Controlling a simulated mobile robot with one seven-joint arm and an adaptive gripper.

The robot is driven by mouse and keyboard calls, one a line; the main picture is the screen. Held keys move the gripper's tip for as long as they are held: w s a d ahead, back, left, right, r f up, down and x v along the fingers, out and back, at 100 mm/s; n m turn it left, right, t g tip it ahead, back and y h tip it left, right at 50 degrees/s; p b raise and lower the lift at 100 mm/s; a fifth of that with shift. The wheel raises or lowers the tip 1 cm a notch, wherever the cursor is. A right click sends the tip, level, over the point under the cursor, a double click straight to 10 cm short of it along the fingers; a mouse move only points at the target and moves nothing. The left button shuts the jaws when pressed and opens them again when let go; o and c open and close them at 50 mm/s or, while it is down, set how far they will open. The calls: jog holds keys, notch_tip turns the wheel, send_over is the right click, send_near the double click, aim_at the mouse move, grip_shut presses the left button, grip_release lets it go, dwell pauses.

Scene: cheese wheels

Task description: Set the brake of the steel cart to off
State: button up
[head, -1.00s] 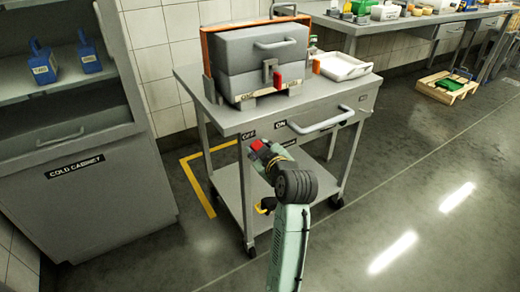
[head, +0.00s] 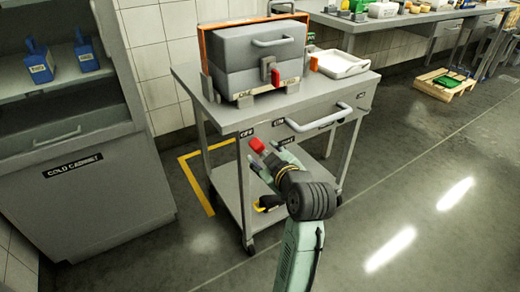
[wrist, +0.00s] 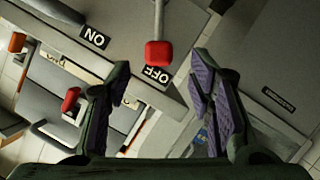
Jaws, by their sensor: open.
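The steel cart (head: 215,112) stands in the middle of the head view. Its brake lever has a red knob (head: 257,145) at the front left corner, below the top; in the wrist view the red knob (wrist: 158,54) hangs on a thin rod beside the OFF label (wrist: 157,75). The ON label (wrist: 95,38) lies farther left there. My gripper (head: 262,163) is open and empty just in front of the knob. In the wrist view its fingers (wrist: 165,85) are spread apart, with the knob beyond the gap and no visible contact.
A grey press box (head: 262,60) with a smaller red-tipped lever (head: 276,78) and a white tray (head: 340,63) stand on the cart. The cart's handle (head: 320,118) juts out right of the knob. A cold cabinet (head: 85,195) stands left.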

jog(key=v, duration=0.5)
jog(key=shift+s, duration=0.1)
dwell(0.3)
